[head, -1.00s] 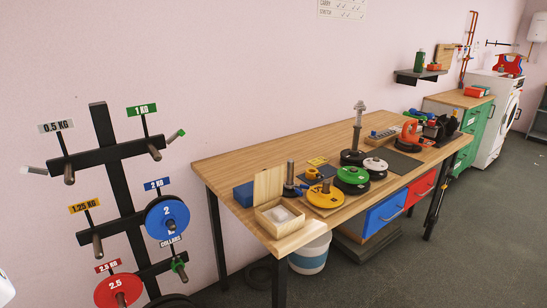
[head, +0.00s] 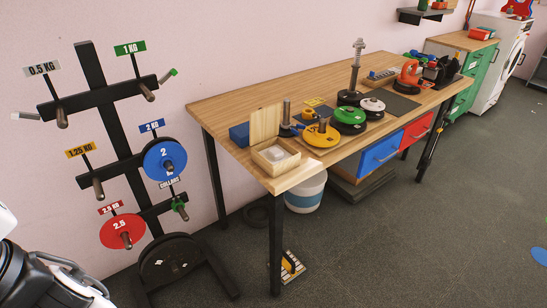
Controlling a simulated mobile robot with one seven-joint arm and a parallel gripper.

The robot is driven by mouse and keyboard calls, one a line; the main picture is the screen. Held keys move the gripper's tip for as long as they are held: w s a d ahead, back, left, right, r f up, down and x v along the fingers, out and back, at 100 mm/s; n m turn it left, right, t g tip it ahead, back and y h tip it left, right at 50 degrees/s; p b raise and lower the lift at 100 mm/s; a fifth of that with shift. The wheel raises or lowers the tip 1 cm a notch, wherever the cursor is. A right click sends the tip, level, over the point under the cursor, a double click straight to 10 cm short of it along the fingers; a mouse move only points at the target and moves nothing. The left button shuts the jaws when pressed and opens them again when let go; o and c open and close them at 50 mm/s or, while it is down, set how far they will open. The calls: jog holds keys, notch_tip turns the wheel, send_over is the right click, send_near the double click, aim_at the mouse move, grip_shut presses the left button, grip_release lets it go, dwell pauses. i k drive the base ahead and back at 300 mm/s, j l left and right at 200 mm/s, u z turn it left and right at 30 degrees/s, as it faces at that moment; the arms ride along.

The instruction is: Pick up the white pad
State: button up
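A small white item, which looks like the white pad (head: 274,154), lies inside an open wooden box (head: 288,166) with its lid raised. The box stands at the near left corner of the wooden workbench (head: 230,95). The pad is small in the head view, and the box walls hide its lower part. Part of my arm shows at the bottom left edge, well apart from the box. My gripper's fingertips are not in view.
A weight rack (head: 115,130) with a blue plate (head: 165,160) and a red plate (head: 123,231) stands left of the bench. Several weight plates and posts crowd the bench right of the box. A white bucket (head: 306,193) stands underneath.

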aim_at(275, 154)
jog(key=i+l+u, duration=0.1)
jog(key=u, duration=0.25)
jog(key=l+u, duration=0.15)
jog(key=u, duration=0.2)
jog(key=i+l+u, duration=0.1)
jog(key=u, duration=0.3)
jog(key=l+u, duration=0.5)
jog(key=l, duration=0.5)
jog(key=l+u, duration=0.1)
jog(key=l, duration=1.1)
jog(key=k+l+u, duration=0.1)
jog(key=l, duration=1.1)
